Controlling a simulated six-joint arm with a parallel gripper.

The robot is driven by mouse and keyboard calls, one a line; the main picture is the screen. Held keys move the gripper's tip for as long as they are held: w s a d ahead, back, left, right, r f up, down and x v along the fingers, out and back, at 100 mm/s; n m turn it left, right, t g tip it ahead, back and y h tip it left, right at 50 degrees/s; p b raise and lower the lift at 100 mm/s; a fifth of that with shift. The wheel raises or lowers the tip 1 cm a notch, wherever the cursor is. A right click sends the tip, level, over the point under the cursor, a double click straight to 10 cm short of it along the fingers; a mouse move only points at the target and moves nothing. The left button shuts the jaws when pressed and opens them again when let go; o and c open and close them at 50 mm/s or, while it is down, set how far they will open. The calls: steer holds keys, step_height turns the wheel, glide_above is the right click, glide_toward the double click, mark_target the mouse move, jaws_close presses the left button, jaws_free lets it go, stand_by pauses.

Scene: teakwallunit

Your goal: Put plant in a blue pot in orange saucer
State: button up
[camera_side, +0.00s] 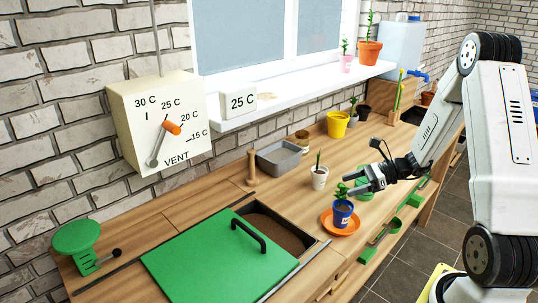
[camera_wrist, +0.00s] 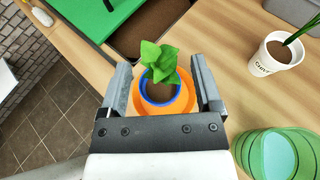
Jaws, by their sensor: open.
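The plant in a blue pot (camera_side: 343,213) stands upright in the orange saucer (camera_side: 328,224) on the wooden bench, close to the front edge. In the wrist view the blue pot (camera_wrist: 159,92), with soil and green leaves, shows inside the orange saucer (camera_wrist: 150,114). My gripper (camera_side: 362,181) is open just above and beside the plant in the side view. In the wrist view the fingers of my gripper (camera_wrist: 162,88) are spread on the left and right of the plant, with gaps to the pot. The pot's underside is hidden.
A white cup with a plant (camera_side: 319,177) stands behind the saucer, and a green pot (camera_wrist: 272,155) is close to my gripper. A green lid with a black handle (camera_side: 222,262) partly covers a soil bin to the left. A grey tray (camera_side: 279,158) is farther back.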

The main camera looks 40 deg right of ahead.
steer(key=v, duration=0.8)
steer(key=shift+a, duration=0.1)
stand_by(0.3)
steer(key=s+a+f+n+g+h, duration=0.1)
steer(key=a+n+g+h, duration=0.6)
steer(key=a+n, duration=1.6)
steer(key=f+n+h, duration=0.1)
steer(key=n+h, duration=0.1)
steer(key=n, duration=0.2)
